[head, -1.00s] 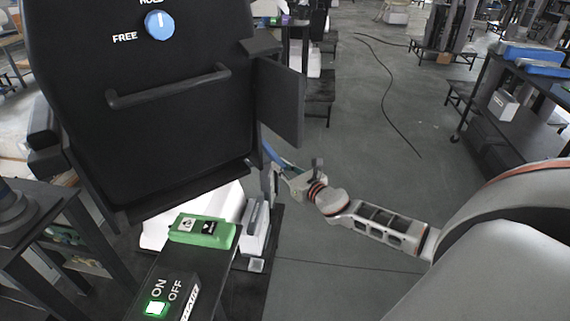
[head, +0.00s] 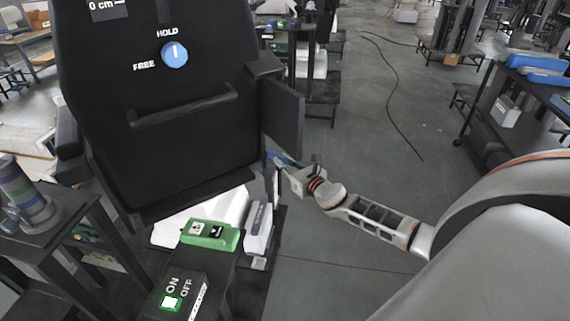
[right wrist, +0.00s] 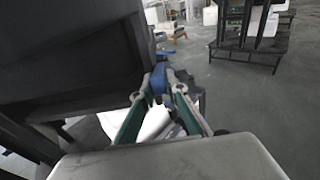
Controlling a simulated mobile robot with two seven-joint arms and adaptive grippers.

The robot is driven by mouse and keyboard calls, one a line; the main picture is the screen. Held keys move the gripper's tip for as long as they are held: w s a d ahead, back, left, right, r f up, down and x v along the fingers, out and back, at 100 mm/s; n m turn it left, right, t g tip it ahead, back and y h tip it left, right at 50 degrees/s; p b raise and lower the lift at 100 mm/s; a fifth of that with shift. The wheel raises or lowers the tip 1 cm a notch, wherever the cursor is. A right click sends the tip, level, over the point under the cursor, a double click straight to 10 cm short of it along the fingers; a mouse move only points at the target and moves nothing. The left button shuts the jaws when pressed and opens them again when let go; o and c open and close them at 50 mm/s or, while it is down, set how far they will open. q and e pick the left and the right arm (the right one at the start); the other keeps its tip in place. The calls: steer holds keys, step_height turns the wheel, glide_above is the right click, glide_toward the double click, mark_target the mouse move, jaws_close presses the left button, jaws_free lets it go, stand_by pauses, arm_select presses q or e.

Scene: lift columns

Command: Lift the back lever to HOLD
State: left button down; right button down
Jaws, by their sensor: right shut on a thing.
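A blue lever (right wrist: 158,78) shows between my right gripper's fingertips in the right wrist view, beside the edge of a black panel. My right gripper (right wrist: 161,89) is shut on it. In the head view, my right gripper (head: 280,161) is at the lower right side of the black column housing (head: 195,150), just below the side flap (head: 283,115), which partly hides the fingertips and lever. A blue dial (head: 174,54) on the housing has its white mark pointing up towards the HOLD label (head: 167,32); FREE is at its left. My left gripper is out of view.
A black bar handle (head: 183,105) crosses the housing. Below are a green box (head: 210,236) and an ON/OFF switch lit green (head: 170,302). A dark shelf (head: 515,110) stands at right. The grey floor between is clear except for a cable (head: 393,90).

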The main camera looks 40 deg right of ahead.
steer(key=shift+w+d+r, duration=0.1)
steer(key=shift+w+r, duration=0.1)
steer(key=shift+r, duration=0.25)
steer(key=shift+w+d+r, duration=0.1)
steer(key=shift+w+r, duration=0.05)
steer(key=shift+r, duration=0.3)
steer(key=c, duration=2)
jaws_free()
steer(key=shift+a, duration=0.15)
steer(key=shift+s+f, duration=0.1)
steer(key=shift+f, duration=0.2)
steer(key=shift+s, duration=0.1)
steer(key=shift+s, duration=0.3)
steer(key=s, duration=0.3)
steer(key=s+r, duration=0.1)
steer(key=s, duration=0.7)
steer(key=shift+r, duration=0.25)
steer(key=shift+a, duration=0.1)
